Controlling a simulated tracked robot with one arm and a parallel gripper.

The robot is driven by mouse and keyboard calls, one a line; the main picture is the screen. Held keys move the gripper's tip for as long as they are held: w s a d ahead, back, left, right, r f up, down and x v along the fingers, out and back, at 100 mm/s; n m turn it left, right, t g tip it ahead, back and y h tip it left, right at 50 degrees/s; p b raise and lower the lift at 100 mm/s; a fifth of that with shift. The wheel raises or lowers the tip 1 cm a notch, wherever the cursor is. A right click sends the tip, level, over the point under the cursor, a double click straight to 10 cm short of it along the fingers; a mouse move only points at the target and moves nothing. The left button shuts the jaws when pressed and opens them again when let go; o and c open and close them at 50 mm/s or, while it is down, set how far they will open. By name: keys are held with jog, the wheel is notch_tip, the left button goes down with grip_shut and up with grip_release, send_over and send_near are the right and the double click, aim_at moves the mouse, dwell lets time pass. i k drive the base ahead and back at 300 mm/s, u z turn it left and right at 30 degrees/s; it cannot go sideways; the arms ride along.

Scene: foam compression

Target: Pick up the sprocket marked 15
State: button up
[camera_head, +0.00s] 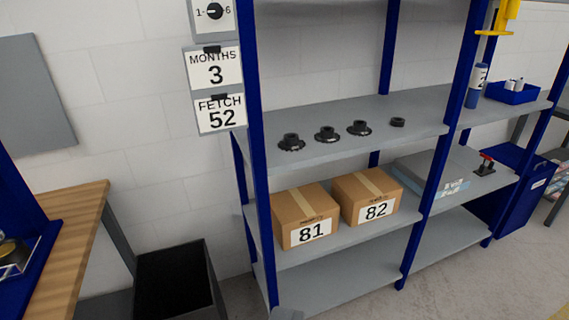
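A row of small black round parts stands on the upper grey shelf. From left to right they are a flanged part (291,143), a second flanged part (327,134), a third flanged part (359,128) and a smaller ring-like part (397,122). They look like sprockets, but no number can be read on any of them, so I cannot tell which is marked 15. They stand apart from each other. My gripper does not clearly show in this view.
Boxes marked 81 (305,218) and 82 (367,196) sit on the shelf below. Blue posts (253,120) frame the shelves. Signs on the left read "MONTHS 3" (215,70) and "FETCH 52" (219,114). A black bin (172,262) and wooden bench (73,228) stand left.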

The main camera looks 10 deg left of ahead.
aim_at(290, 141)
jog(key=z, duration=0.7)
jog(key=i, duration=2.2)
jog(key=u, duration=0.65)
